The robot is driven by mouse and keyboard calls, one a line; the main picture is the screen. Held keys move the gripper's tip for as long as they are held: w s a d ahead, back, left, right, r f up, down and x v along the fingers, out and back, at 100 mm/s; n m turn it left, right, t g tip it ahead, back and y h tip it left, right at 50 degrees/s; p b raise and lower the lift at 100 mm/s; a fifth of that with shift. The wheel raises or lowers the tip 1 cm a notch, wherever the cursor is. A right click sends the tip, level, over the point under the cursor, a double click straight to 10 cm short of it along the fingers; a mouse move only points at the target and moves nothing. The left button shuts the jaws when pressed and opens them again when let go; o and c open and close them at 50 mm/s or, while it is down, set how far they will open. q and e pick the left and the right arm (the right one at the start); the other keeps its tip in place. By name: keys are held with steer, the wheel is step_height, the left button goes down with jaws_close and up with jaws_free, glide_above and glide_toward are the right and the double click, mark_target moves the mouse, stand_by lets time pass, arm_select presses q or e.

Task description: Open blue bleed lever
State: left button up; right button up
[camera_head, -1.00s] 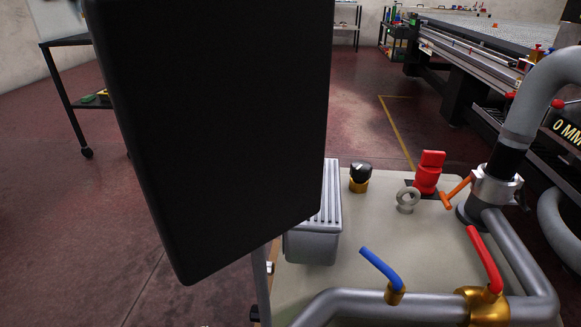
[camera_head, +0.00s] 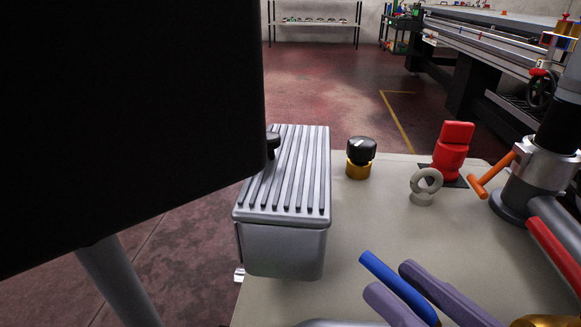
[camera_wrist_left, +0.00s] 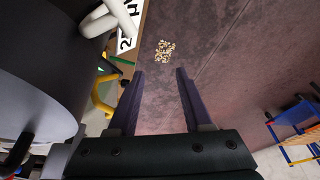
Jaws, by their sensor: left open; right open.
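The blue bleed lever (camera_head: 376,264) is a bent blue handle at the bottom of the head view, slanting from upper left to lower right. My right gripper (camera_head: 388,279) shows as two purple fingers, open, one on each side of the lever. The lever lies between the fingers in this view; I cannot tell whether either touches it. The lever's base is hidden at the lower edge. My left gripper (camera_wrist_left: 160,74) is open and empty in the left wrist view, above the floor, away from the lever.
A ribbed grey box (camera_head: 285,180) stands at left, partly behind a large black panel (camera_head: 120,120). A red lever (camera_head: 556,255) is at right.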

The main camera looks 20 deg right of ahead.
mark_target(406, 289)
steer(key=shift+w+a, duration=0.15)
steer(key=shift+w, duration=0.75)
steer(key=shift+w+a, duration=0.15)
steer(key=shift+w, duration=0.7)
steer(key=shift+c, duration=0.3)
jaws_close()
